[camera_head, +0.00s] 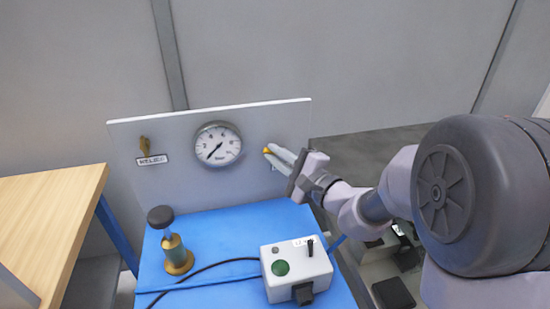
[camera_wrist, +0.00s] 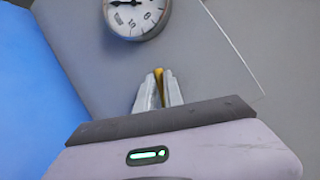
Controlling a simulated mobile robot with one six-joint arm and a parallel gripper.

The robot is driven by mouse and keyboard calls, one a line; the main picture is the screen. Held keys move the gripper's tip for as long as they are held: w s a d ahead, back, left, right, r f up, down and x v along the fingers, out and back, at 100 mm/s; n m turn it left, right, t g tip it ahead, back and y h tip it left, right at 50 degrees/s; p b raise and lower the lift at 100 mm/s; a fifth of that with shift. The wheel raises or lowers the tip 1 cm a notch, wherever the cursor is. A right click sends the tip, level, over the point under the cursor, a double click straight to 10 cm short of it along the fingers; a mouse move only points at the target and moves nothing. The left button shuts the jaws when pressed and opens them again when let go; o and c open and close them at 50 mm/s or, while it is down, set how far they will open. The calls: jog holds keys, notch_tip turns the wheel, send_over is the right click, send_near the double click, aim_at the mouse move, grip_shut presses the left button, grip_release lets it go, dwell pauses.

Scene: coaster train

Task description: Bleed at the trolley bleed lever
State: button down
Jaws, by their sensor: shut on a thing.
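The brass bleed lever (camera_head: 267,150) is on the right side of the grey upright panel (camera_head: 180,182), right of the round gauge (camera_head: 217,144). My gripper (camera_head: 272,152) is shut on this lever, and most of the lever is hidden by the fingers. In the wrist view the lever (camera_wrist: 158,82) shows as a brass strip between the two fingertips (camera_wrist: 158,88). The gauge also shows at the top of the wrist view (camera_wrist: 137,14), and its needle in the head view points to the lower left. The label by the lever is hidden by my gripper.
A second brass lever (camera_head: 145,146) sits above a RELIEF label (camera_head: 152,160) on the panel's left. The blue trolley top (camera_head: 215,225) carries a brass-and-glass cylinder with a dark knob (camera_head: 175,245), a white switch box (camera_head: 296,268) and a black cable. A wooden table (camera_head: 45,220) stands left.

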jog(key=m+t, duration=0.1)
jog(key=m, duration=0.1)
jog(key=d+r+m, duration=0.1)
jog(key=m, duration=0.1)
jog(key=m+t+y, duration=0.1)
jog(key=m, duration=0.1)
jog(key=shift+w+d+r+m+t, duration=0.15)
jog(key=shift+w+d+m+t, duration=0.05)
jog(key=shift+m+t, duration=0.1)
jog(key=shift+w+d+r+m+t+h, duration=0.1)
jog(key=shift+d+m+t+h, duration=0.15)
jog(key=shift+m+t, duration=0.6)
jog(key=shift+w+d+r+m+t+h, duration=0.1)
jog(key=shift+d+m+t+h, duration=0.15)
jog(key=shift+m, duration=1.25)
jog(key=shift+d+r+m+t+h, duration=0.1)
jog(key=shift+d+m+t+h, duration=0.3)
jog(key=shift+m, duration=0.75)
jog(key=shift+a, duration=0.1)
jog(key=c, duration=1.5)
grip_release()
jog(key=shift+o, duration=0.2)
jog(key=v, duration=1.2)
jog(key=shift+f, duration=0.2)
